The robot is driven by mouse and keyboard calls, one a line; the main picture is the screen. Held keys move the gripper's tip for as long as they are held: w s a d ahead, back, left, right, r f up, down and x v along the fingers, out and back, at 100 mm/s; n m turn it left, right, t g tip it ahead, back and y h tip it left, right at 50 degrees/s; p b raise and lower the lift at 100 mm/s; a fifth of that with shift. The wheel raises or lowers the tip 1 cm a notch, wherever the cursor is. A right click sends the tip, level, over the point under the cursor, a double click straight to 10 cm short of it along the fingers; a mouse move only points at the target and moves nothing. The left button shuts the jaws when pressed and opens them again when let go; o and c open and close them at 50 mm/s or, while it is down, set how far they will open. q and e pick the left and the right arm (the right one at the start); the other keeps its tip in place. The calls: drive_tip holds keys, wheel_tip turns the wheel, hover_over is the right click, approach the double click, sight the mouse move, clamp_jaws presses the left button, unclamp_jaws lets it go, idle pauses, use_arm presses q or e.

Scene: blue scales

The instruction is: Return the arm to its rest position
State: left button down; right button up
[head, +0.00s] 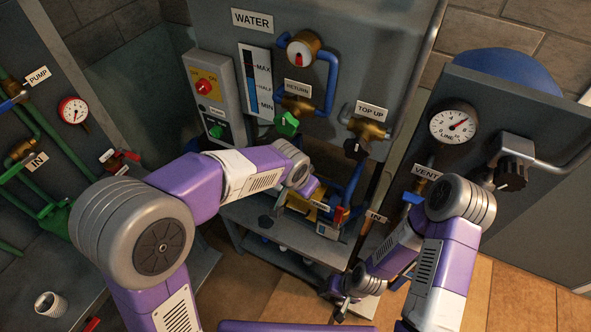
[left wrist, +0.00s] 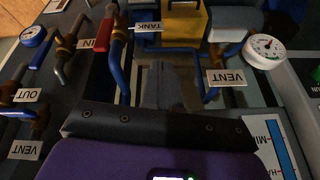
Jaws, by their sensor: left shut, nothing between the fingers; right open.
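My left arm enters the head view from the left and reaches across to the middle, its wrist in front of the low bench below the water panel. The left gripper's fingers are mostly hidden there by the wrist. In the left wrist view the dark body of my left gripper (left wrist: 160,125) spans the bottom, with nothing held. My right arm is folded at the right of the head view. My right gripper (head: 341,298) is low at centre right, small and dark, open and empty, above the floor near the bench.
The water panel (head: 345,20) has a red knob (head: 204,87), a green valve (head: 287,124) and a top-up valve (head: 355,148) near my left arm. A gauge panel (head: 560,130) stands close to my right arm. Wooden floor (head: 510,300) is clear at lower right.

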use_arm(q)
drive_tip(key=shift+d, duration=0.1)
drive_tip(key=s+a+f+n+g+b, duration=0.1)
drive_tip(key=s+a+f+n+b, duration=0.15)
drive_tip(key=f, duration=0.75)
drive_tip(key=s+a+f+n+g+b, duration=0.1)
drive_tip(key=s+a+f+b, duration=0.15)
drive_tip(key=f, duration=0.85)
drive_tip(key=s+a+f+n+h+b, duration=0.1)
drive_tip(key=s+a+f+n, duration=0.1)
drive_tip(key=s+f, duration=0.5)
drive_tip(key=s+a+f+n+g+h+b, duration=0.1)
drive_tip(key=s+a+f+n+b, duration=0.1)
drive_tip(key=s+f+n, duration=0.2)
wheel_tip(320, 180, down, 6)
drive_tip(key=s, duration=0.3)
drive_tip(key=shift+a+n+g, duration=0.3)
drive_tip(key=shift+n, duration=0.05)
use_arm(e)
wheel_tip(320, 180, down, 9)
drive_tip(key=shift+r, duration=0.2)
use_arm(q)
drive_tip(key=shift+w+f+b, duration=0.1)
drive_tip(key=shift+b, duration=0.2)
use_arm(e)
drive_tip(key=shift+c, duration=0.8)
